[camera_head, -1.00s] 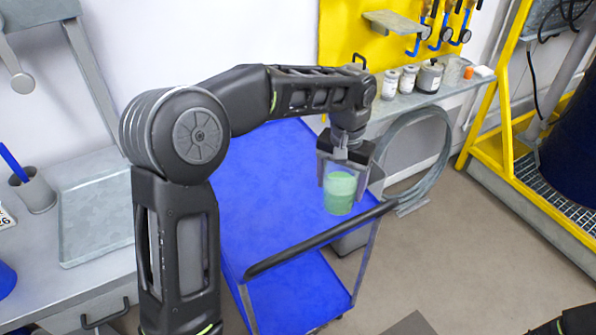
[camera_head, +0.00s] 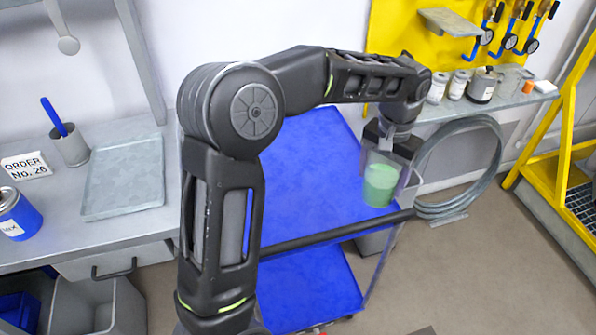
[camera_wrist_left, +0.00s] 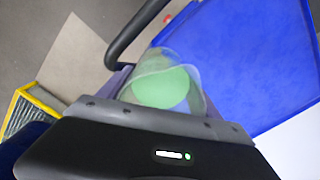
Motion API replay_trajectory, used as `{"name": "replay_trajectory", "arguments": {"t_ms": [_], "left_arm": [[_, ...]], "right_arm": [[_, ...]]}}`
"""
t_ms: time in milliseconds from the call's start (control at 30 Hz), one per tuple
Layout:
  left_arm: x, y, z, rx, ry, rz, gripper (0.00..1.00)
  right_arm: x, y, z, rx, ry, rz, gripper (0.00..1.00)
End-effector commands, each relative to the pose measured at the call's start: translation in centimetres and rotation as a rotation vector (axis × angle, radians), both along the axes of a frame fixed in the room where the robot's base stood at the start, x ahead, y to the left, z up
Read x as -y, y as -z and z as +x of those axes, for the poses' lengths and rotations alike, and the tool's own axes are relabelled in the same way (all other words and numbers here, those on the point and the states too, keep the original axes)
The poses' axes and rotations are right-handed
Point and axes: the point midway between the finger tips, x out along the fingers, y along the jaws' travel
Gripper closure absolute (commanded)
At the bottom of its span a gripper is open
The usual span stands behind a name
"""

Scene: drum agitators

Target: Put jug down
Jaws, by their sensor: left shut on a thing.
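A clear jug (camera_head: 380,186) with green liquid is held in my left gripper (camera_head: 388,160), at the right end of the blue cart (camera_head: 312,165). The jug looks upright. Whether its base touches the cart top cannot be told. In the left wrist view the jug (camera_wrist_left: 162,82) sits at the jaws, with green liquid inside, beside the cart's dark handle and blue top (camera_wrist_left: 235,60). My right gripper is not in view.
The cart's dark handle (camera_head: 340,234) runs along its front edge. Much of the blue top is clear. A grey bench with a metal tray (camera_head: 123,178) stands left. A shelf with several containers (camera_head: 480,86) and a coiled hose (camera_head: 458,165) are to the right.

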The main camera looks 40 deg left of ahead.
Motion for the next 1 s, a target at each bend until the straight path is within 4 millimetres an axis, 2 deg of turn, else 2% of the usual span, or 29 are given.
{"name": "replay_trajectory", "arguments": {"t_ms": [167,400,533,700,1000], "left_arm": [[-4.0,0.8,-0.2,0.003,0.067,-0.003,0.88],[-11.9,1.6,-1.9,0.004,0.233,-0.003,0.88],[-14.8,1.6,-2.9,0.003,0.305,0.0,0.88],[-16.3,1.4,-3.5,0.002,0.349,0.002,0.88],[-16.3,1.4,-3.5,0.002,0.352,0.002,0.88]], "right_arm": [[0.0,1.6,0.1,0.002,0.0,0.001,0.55],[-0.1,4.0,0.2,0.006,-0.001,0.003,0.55],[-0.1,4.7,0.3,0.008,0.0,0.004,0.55],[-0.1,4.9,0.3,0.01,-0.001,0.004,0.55],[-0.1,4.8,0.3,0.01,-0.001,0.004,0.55]]}}
